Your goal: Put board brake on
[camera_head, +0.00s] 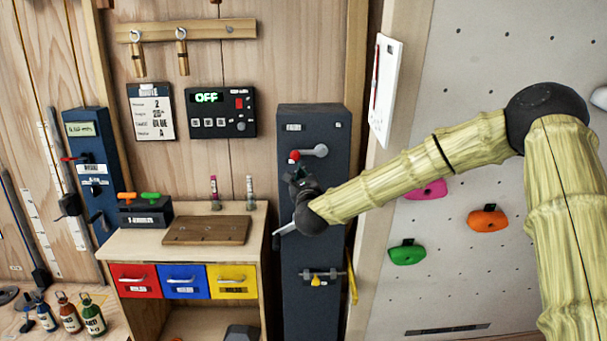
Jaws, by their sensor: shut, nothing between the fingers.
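A tall dark blue-grey cabinet (341,240) stands beside the climbing board (470,90). Near its top is a small plate with writing too small to read. Below that is a grey handle (318,151) with a red knob (294,155) at its left end. Lower down are a sliding bolt (334,274) and a small yellow piece (316,281). No readable label says which control is the board brake. My gripper (297,173) is shut and empty, just below the red knob; whether it touches is unclear. A pale lever end (284,229) shows below my wrist, which hides part of the cabinet front.
Left of the cabinet, a low bench (128,243) has red, blue and yellow drawers and a brown board (207,231) on top. A black panel (221,107) reading OFF hangs above. A blue box (90,185) with a red lever stands further left. Bottles (93,316) are bottom left.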

